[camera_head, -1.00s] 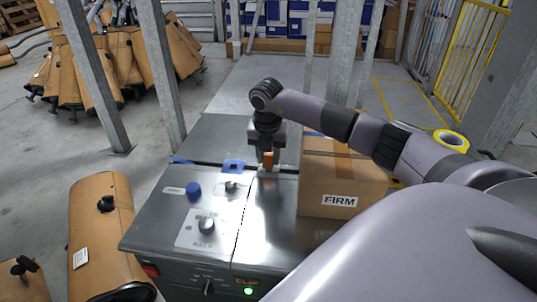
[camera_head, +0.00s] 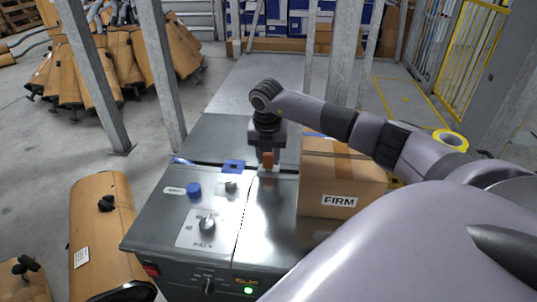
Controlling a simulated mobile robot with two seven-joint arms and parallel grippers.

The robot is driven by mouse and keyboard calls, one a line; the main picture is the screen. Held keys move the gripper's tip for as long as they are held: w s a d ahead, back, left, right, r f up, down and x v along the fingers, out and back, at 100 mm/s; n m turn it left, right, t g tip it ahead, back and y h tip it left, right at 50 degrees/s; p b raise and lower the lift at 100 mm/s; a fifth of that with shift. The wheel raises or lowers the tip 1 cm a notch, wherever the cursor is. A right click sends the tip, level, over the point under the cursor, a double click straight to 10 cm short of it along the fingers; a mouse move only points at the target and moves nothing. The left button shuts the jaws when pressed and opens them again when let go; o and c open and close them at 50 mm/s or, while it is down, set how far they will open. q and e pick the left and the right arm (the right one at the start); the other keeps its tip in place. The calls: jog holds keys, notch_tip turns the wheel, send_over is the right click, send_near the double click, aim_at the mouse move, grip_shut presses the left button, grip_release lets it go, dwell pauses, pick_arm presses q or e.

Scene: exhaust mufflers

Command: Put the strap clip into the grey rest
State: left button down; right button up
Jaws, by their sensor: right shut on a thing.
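My right gripper (camera_head: 267,154) points down over the grey machine top, left of the cardboard box. It is shut on a small orange-brown piece, which looks like the strap clip (camera_head: 267,161). The clip is upright and low over the machine top. A small light grey block, likely the grey rest (camera_head: 267,173), shows directly below the clip. I cannot tell whether the clip touches it or sits in it. My left gripper is not in view.
A blue holder (camera_head: 233,166), a blue knob (camera_head: 194,190) and a grey knob (camera_head: 207,223) are on the machine top (camera_head: 165,222) to the left.

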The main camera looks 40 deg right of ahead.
aim_at(268, 154)
jog(key=shift+f, duration=0.5)
jog(key=o, duration=1.1)
jog(key=shift+o, duration=0.2)
jog(key=shift+s+a+r, duration=0.1)
jog(key=shift+a+r, duration=0.05)
jog(key=shift+r, duration=1.05)
jog(key=shift+s+a+r, duration=0.15)
jog(key=shift+r, duration=1.05)
jog(key=shift+s+a+r, duration=0.1)
jog(key=shift+a+r, duration=0.05)
jog(key=shift+r, duration=1.05)
